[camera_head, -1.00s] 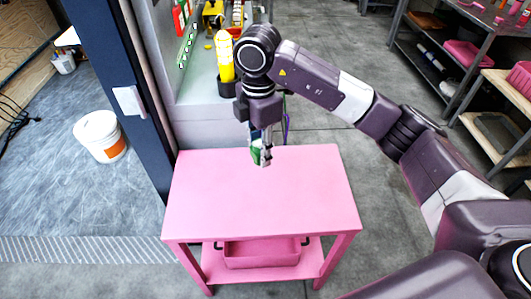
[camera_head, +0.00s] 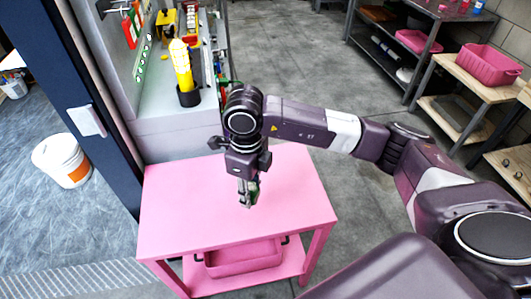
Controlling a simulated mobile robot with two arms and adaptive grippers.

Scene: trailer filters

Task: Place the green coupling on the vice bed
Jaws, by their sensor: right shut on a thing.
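My right gripper (camera_head: 246,201) points down over the pink table (camera_head: 185,215), right of its middle. It is shut on a small green thing, which looks like the green coupling (camera_head: 254,190); the fingers hide much of it. I cannot tell whether the coupling touches the table top. No vice bed can be made out clearly. A yellow thing (camera_head: 168,24) stands far back on the grey workbench, too small to name. My left gripper is out of view.
The pink table top is otherwise bare, with a pink tray (camera_head: 243,259) below. A yellow bottle (camera_head: 181,66) in a black holder stands on the workbench (camera_head: 150,108). A white bucket (camera_head: 62,160) stands left, beyond a dark post. Shelves (camera_head: 425,60) line the right.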

